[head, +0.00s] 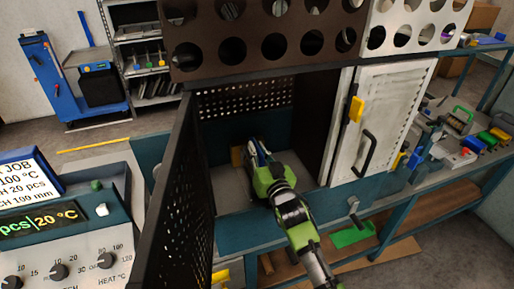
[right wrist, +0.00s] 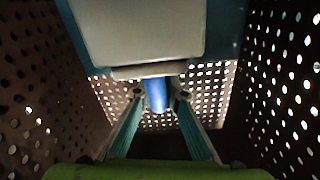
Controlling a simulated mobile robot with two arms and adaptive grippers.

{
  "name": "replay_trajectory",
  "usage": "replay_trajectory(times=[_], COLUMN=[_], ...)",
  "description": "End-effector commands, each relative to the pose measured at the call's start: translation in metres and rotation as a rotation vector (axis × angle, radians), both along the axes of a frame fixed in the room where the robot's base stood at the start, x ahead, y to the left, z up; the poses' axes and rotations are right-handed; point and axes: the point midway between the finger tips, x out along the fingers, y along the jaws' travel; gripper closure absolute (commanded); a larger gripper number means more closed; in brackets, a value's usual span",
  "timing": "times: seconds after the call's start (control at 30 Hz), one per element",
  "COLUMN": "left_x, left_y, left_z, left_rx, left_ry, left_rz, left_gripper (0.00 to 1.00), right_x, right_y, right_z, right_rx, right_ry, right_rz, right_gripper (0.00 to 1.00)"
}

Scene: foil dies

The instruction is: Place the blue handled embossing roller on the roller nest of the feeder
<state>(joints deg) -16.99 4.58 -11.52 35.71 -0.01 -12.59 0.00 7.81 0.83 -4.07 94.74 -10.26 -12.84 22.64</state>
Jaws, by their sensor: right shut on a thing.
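My right gripper (head: 259,157) reaches into an open bay with perforated walls. In the right wrist view its two fingers close on a blue handle (right wrist: 156,95), from either side. This is the blue-handled roller; only the blue part shows clearly, and its embossing drum cannot be made out. A pale bar (right wrist: 148,71) lies just beyond the handle; whether they touch is unclear. In the head view the gripper hides most of the roller. I cannot tell the roller nest apart. My left gripper is out of view.
An open perforated door (head: 182,190) bounds the bay on the left. A white door (head: 384,115) with a black handle is on the right. A brown rack with round holes (head: 265,45) sits above. A control panel (head: 65,240) stands at lower left. The bay's grey floor (head: 232,192) looks clear in front.

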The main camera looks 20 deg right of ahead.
Motion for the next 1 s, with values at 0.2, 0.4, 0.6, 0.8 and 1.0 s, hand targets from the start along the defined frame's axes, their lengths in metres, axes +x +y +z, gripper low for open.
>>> replay_trajectory(times=[0.2,0.4,0.6,0.8,1.0], left_x=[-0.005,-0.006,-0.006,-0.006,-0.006], left_y=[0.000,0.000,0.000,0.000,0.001], left_z=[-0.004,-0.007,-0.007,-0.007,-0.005], left_rx=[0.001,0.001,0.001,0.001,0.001], left_ry=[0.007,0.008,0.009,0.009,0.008], left_rz=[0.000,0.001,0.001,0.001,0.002], left_gripper=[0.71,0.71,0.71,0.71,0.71], right_x=[0.001,0.001,0.000,0.000,0.000], right_y=[0.000,0.000,0.000,0.000,0.000], right_z=[0.000,-0.005,-0.013,-0.013,-0.009], right_rx=[0.001,0.001,0.001,0.000,0.000], right_ry=[-0.013,-0.013,0.002,0.002,0.001], right_rz=[0.001,0.001,0.000,0.000,0.000], right_gripper=[1.00,1.00,0.75,0.71,0.71])
